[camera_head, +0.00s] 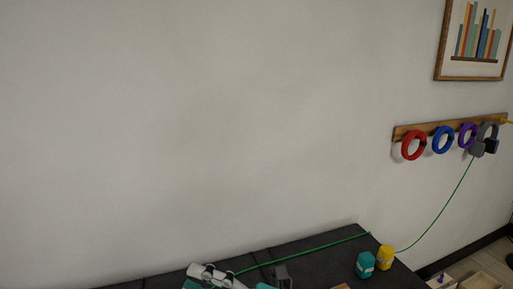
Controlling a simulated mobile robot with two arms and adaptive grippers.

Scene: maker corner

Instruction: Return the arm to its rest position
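Neither of my grippers can be made out in the head view. A white piece with dark bands (215,274) shows at the bottom edge, over the dark bench top. It is cut off by the frame, and I cannot tell whether it is part of my arm.
The dark bench (325,252) stands against the wall, with a teal container (365,264), a yellow container (386,257) and a small dark grey object (283,276).

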